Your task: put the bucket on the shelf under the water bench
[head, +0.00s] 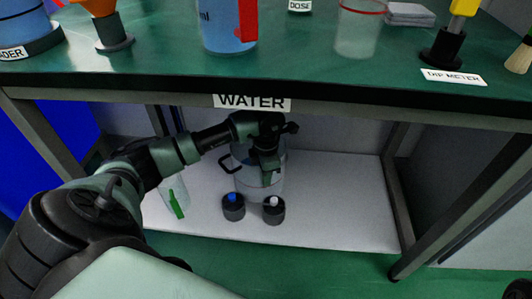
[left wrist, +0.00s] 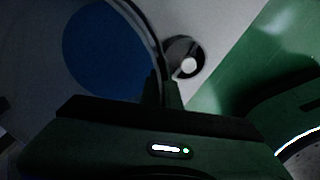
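The pale bucket (head: 246,184) with a dark side handle stands upright on the white shelf (head: 335,205) under the bench marked WATER (head: 252,102). My left gripper (head: 268,172) reaches in under the bench top and is at the bucket's near rim, partly hiding it. In the left wrist view the bucket's rim (left wrist: 143,22) runs between the close-set fingers (left wrist: 163,92), which look shut on it. Blue shows inside the bucket (left wrist: 105,48).
Two dark round pots, one blue-topped (head: 233,207) and one white-topped (head: 273,210), stand just in front of the bucket. A bottle with a green part (head: 175,200) is to the left. The shelf's right side is clear. The bench top edge (head: 360,112) hangs above my arm.

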